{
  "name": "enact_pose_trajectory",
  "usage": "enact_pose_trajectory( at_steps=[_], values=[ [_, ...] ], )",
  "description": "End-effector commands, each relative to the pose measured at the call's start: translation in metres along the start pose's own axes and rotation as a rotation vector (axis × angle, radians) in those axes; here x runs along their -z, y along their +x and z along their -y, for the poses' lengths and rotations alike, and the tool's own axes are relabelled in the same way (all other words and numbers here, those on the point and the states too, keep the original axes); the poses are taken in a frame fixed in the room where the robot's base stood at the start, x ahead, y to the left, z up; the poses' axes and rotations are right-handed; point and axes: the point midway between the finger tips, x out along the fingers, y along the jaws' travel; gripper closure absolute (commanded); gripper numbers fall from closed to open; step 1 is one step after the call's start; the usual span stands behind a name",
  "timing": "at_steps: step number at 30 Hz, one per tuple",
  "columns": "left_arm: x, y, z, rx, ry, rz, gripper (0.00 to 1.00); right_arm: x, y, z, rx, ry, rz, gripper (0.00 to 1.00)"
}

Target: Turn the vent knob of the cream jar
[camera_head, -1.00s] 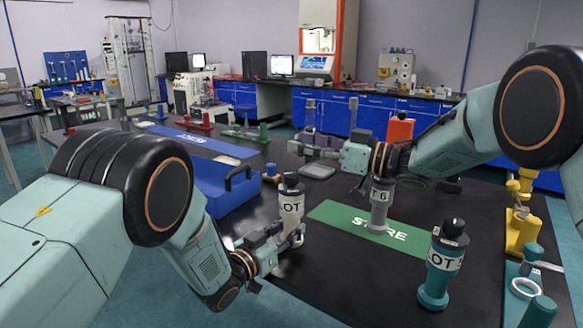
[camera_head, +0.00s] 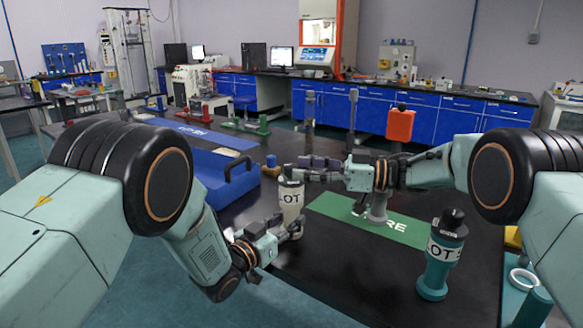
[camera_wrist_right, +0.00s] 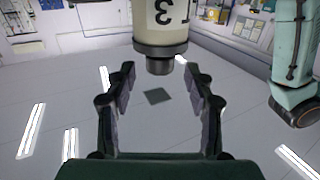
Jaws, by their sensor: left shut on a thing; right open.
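My right gripper (camera_head: 303,168) is open and level with the jar's dark top, reaching in from the right. In the right wrist view the jar (camera_wrist_right: 163,22) appears upside down with a "3" on it. Its dark vent knob (camera_wrist_right: 160,65) shows beyond and between the two open fingertips (camera_wrist_right: 160,82), touching neither. In the head view the fingers partly hide the knob.
A grey jar (camera_head: 378,208) stands on the green mat (camera_head: 330,208), partly behind my right arm. A teal jar (camera_head: 440,262) stands front right. A blue handled case (camera_head: 215,180) lies left of the cream jar. An orange object (camera_head: 400,125) stands behind my right wrist.

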Motion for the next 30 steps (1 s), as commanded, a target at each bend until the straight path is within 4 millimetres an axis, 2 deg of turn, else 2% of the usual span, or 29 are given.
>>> enact_pose_trajectory(
  at_steps=[3,7,19,30],
  values=[
    [0.001,0.000,0.000,0.000,0.001,-0.002,1.00,-0.001,0.018,0.001,0.002,0.000,0.000,0.47],
    [0.001,0.000,0.000,0.000,0.001,-0.002,1.00,0.000,0.030,0.000,0.000,0.000,0.000,0.47],
    [0.001,0.000,0.000,0.000,0.001,-0.002,1.00,0.000,0.036,0.000,-0.001,0.001,-0.001,0.47],
    [0.001,0.000,0.000,0.000,0.001,-0.002,1.00,0.000,0.035,0.000,-0.001,0.001,-0.001,0.79]
  ],
)
